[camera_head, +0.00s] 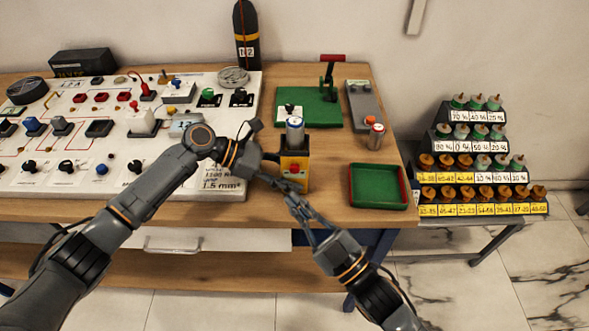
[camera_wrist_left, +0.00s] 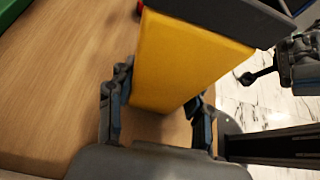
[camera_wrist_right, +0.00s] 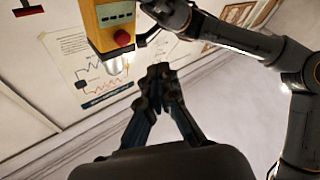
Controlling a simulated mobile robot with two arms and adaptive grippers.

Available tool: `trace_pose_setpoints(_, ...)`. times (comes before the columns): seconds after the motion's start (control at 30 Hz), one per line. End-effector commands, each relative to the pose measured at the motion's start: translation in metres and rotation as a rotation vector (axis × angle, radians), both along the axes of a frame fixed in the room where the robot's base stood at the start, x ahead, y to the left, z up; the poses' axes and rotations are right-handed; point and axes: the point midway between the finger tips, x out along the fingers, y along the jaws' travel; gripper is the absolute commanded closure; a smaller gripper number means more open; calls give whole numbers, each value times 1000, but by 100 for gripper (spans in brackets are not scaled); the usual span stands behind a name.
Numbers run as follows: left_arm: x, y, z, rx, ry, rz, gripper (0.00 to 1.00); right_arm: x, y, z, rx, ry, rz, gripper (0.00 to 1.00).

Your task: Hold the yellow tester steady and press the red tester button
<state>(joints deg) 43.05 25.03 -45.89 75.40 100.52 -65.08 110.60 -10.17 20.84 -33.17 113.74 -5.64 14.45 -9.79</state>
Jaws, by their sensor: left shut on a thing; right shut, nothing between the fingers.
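The yellow tester (camera_head: 295,175) stands near the front edge of the wooden table, with a silver and blue cylinder (camera_head: 295,130) in its top. Its red button (camera_head: 295,168) is on the front face and also shows in the right wrist view (camera_wrist_right: 122,38). My left gripper (camera_head: 283,184) is shut on the tester; in the left wrist view its fingers lie on both sides of the yellow body (camera_wrist_left: 185,60). My right gripper (camera_head: 290,195) is shut and empty, in front of the tester and just below the button. In the right wrist view its closed fingertips (camera_wrist_right: 160,72) are apart from the button.
A white panel (camera_head: 225,100) with switches and knobs fills the table's left. A green board (camera_head: 315,108) with a lever stands behind the tester. A green tray with red sides (camera_head: 378,203) and a small cylinder (camera_head: 376,136) are to its right. A stepped rack (camera_head: 480,205) stands farther right.

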Motion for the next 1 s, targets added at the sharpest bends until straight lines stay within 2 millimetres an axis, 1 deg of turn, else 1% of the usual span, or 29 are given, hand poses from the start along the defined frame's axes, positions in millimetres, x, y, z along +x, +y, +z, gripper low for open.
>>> trace_pose_setpoints(0.03,0,0,-1,1,1,0,67,8,0,0,-1,-2,0,100)
trace_pose_setpoints(0.2,0,0,-1,1,1,0,67,28,0,0,0,0,0,100)
trace_pose_setpoints(0.4,0,0,-1,1,1,0,67,40,-1,0,0,1,0,100)
trace_pose_setpoints(1.0,0,0,-1,1,1,0,67,42,-1,0,0,1,0,100)
